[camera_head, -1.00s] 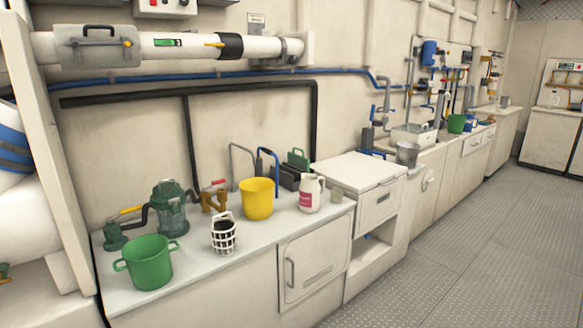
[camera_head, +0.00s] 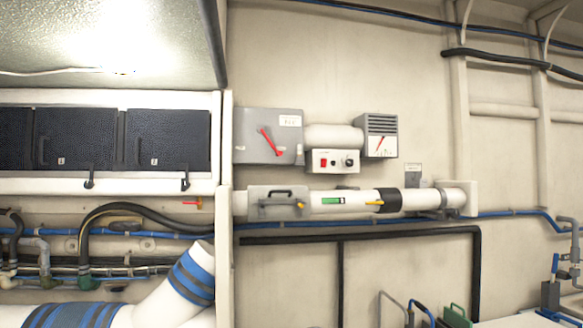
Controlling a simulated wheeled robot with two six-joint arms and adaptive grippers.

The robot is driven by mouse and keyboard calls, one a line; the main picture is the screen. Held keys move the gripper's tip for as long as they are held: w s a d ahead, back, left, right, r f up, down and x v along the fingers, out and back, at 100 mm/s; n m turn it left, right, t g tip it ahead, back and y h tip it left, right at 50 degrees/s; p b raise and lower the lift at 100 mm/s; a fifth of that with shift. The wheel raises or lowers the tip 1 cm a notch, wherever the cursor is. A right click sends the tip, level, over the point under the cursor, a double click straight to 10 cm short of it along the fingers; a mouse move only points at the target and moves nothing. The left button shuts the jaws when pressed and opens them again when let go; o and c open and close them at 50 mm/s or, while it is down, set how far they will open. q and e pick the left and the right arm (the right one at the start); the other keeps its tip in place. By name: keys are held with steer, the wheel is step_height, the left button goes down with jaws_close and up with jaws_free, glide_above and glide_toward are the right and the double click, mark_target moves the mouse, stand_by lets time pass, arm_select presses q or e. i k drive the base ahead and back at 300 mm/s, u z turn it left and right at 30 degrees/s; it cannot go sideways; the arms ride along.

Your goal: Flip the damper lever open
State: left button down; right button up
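A white horizontal duct (camera_head: 360,209) runs along the wall in the middle of the head view. A small yellow lever (camera_head: 374,203) lies roughly along the duct, just left of a black sleeve (camera_head: 390,200). A green label (camera_head: 333,201) sits left of it. A grey hatch box with a dark handle (camera_head: 277,203) is on the duct's left part, with a small orange-yellow knob (camera_head: 301,205). Above, a grey box (camera_head: 252,133) carries a slanted red lever (camera_head: 270,141). No lever is clearly readable as the damper's. Neither of my grippers is in view.
A control box with a red switch (camera_head: 333,161) and a louvred gauge (camera_head: 379,135) hang above the duct. A vertical white partition (camera_head: 225,240) stands left of it. Dark cabinets (camera_head: 167,139) are further left. Black pipes (camera_head: 400,235) run below.

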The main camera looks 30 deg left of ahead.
mark_target(261, 129)
steer(key=u, duration=1.1)
steer(key=i, duration=1.05)
steer(key=u, duration=0.9)
